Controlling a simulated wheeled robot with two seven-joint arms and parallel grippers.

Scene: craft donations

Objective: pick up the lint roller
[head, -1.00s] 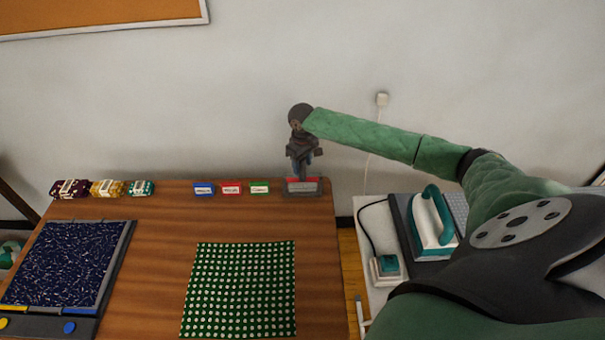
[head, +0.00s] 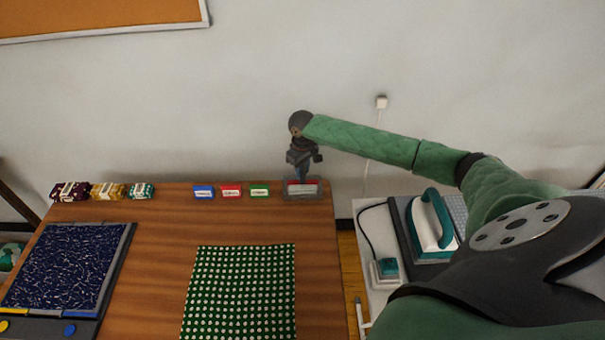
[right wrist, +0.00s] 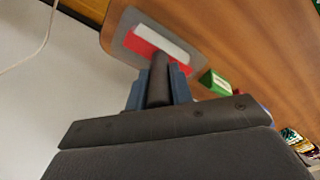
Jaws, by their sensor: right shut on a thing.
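My right gripper (head: 303,176) points down over a grey tray (head: 316,194) at the back right corner of the table. In the right wrist view its two blue fingers (right wrist: 158,86) are shut on a dark upright handle (right wrist: 158,80), which I take for the lint roller's. A red and white piece (head: 303,187) lies in the tray below the fingers; it also shows in the right wrist view (right wrist: 155,42). I cannot tell whether it joins the handle, or whether the handle is clear of the tray. My left gripper is not in view.
Blue (head: 204,192), red (head: 231,191) and green (head: 260,191) labelled blocks stand left of the tray. A green dotted cloth (head: 240,290) lies in front. Fabric bundles (head: 107,191) and a dark blue board (head: 65,265) are at left. An iron (head: 432,222) stands right of the table.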

